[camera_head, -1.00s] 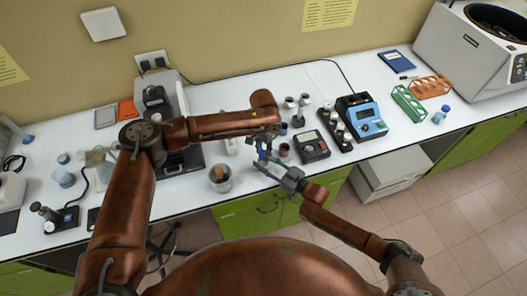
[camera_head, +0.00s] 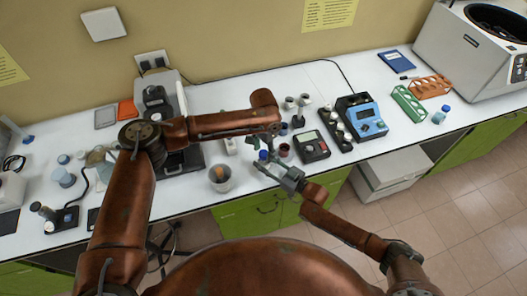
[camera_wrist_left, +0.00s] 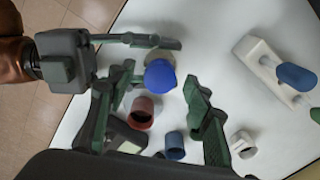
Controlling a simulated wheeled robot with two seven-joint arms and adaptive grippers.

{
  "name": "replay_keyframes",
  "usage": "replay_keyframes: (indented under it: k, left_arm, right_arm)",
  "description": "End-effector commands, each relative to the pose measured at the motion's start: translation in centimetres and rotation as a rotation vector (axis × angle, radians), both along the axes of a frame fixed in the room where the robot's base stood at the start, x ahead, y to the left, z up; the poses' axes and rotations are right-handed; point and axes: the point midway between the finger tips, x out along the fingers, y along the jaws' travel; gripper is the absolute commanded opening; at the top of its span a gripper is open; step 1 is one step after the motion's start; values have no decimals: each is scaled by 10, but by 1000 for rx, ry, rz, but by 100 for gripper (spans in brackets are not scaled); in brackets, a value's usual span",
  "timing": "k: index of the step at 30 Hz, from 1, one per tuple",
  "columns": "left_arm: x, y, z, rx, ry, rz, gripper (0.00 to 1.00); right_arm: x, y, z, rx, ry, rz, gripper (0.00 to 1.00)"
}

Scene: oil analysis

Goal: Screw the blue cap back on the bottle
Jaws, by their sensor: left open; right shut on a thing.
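The blue cap (camera_head: 263,155) sits on top of the bottle (camera_wrist_left: 157,58), which my right gripper (camera_head: 268,168) holds near the bench's front edge. In the left wrist view the cap (camera_wrist_left: 160,76) is seen from above and hides most of the bottle, so I cannot tell how tightly it sits. My right gripper is shut on the bottle; its fingers also show at the upper left of the wrist view (camera_wrist_left: 160,43). My left gripper (camera_wrist_left: 166,108) is open and empty above, with the cap between and beyond its fingers, apart from them. In the head view its fingers are hard to make out.
A dark red cup (camera_wrist_left: 141,113) and a blue cup (camera_wrist_left: 174,145) stand on the bench close by. A white holder (camera_wrist_left: 262,60) with a blue-topped piece is to the right. A grey pot (camera_head: 220,178) and a dark meter (camera_head: 311,146) flank the spot.

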Motion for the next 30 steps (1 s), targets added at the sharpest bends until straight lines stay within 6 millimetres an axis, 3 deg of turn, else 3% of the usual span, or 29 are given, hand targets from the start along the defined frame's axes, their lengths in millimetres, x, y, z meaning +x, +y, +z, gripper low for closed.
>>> replay_keyframes:
  k: [12, 18, 30]
  left_arm:
    - [1, 0, 77, -1, -3, 0, 47]
    - [1, 0, 106, -1, -2, 1, 47]
    - [0, 0, 117, 0, -1, 0, 47]
  right_arm:
    - [0, -1, -2, -3, 3, -1, 0]
    - [0, -1, -2, -3, 3, -1, 0]
    - [0, -1, -2, -3, 3, -1, 0]
